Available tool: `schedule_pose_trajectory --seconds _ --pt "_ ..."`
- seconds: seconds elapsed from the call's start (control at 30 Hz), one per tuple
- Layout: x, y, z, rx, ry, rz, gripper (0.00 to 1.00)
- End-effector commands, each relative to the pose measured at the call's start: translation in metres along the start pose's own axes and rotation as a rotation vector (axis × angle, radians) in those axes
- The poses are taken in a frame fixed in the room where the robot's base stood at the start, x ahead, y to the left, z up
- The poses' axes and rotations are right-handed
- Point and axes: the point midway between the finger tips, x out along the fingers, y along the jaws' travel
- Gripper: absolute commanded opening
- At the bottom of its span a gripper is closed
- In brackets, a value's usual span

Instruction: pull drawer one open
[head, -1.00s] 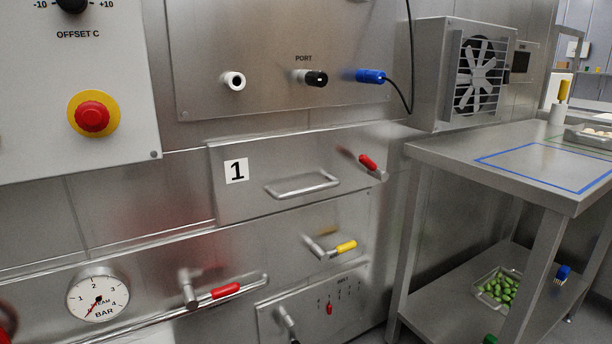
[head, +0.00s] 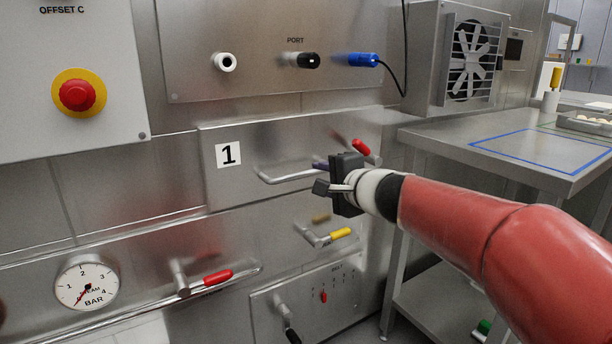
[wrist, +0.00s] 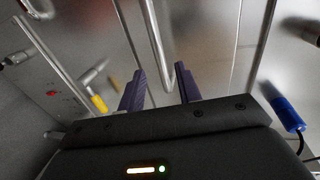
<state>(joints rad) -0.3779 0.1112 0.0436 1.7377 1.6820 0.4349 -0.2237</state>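Drawer one (head: 275,145) is the steel front with the "1" label (head: 228,154); it looks closed in the head view. Its horizontal bar handle (head: 287,178) is partly hidden on the right by my gripper. My gripper (head: 321,177) is in front of the handle's right part, fingers pointing toward the drawer. In the wrist view my gripper (wrist: 160,80) is open, with its two purple fingers apart. The handle bar (wrist: 158,45) appears between them, with gaps on both sides. How deep it lies between the fingers is unclear.
A red-gripped lever (head: 361,148) is just right of the handle, close to my gripper. A yellow-gripped lever (head: 340,233) is below. A blue plug (head: 362,60) with a black cable is above. A steel table (head: 440,135) stands at the right.

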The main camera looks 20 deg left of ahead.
Motion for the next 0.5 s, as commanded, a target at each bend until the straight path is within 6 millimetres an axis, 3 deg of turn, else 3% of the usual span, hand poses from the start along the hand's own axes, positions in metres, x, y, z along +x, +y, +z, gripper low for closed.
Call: schedule_pose_trajectory --seconds 0.3,0.5 --pt "0.049 0.0 0.001 0.0 -0.004 0.003 0.34" --pt "0.069 0.0 0.001 -0.001 -0.002 0.002 0.34"
